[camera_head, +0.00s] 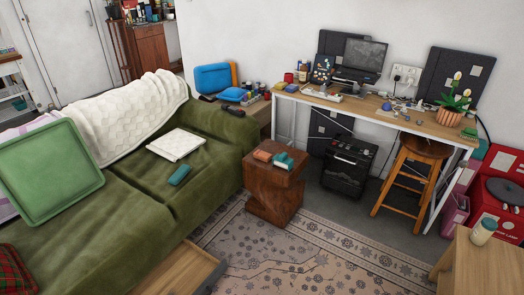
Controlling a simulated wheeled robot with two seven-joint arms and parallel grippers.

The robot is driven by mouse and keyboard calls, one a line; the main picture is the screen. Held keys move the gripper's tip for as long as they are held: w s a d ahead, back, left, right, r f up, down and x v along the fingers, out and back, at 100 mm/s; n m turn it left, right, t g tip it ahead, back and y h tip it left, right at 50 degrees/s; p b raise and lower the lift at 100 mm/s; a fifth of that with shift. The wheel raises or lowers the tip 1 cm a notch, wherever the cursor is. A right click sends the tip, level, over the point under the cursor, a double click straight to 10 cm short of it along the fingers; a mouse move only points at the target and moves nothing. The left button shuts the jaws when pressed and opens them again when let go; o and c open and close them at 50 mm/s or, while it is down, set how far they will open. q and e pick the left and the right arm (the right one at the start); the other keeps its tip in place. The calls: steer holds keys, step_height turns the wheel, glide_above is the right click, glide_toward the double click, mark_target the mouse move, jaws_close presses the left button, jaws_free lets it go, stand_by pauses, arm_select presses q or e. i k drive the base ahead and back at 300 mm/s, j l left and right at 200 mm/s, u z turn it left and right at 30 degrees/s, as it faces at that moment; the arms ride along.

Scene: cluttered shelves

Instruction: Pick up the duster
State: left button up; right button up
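I cannot make out for certain which thing is the duster. A small teal block-like object (180,174) lies on the green sofa's seat, in front of a white book or folded cloth (176,144). Another teal object (284,161) and an orange-brown one (263,155) lie on top of a dark wooden side table (273,182). They are too small to name surely. Neither of my grippers shows in the head view.
The green sofa (100,245) fills the left, with a green tray (48,172) leaning on it. A cluttered desk (420,123) stands at the back right, with a wooden stool (425,149) before it. A patterned rug (310,255) leaves open floor in the middle.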

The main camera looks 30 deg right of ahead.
mark_target(263, 156)
steer(key=i+l+u, duration=0.1)
steer(key=l, duration=0.25)
steer(key=i+l, duration=0.2)
steer(key=l, duration=0.2)
steer(key=i+l+u, duration=0.15)
steer(key=l, duration=0.25)
steer(key=i+l+u, duration=0.1)
steer(key=l, duration=0.25)
steer(key=i+l, duration=0.2)
steer(key=l, duration=0.25)
steer(key=i+l+u, duration=0.15)
steer(key=l, duration=0.25)
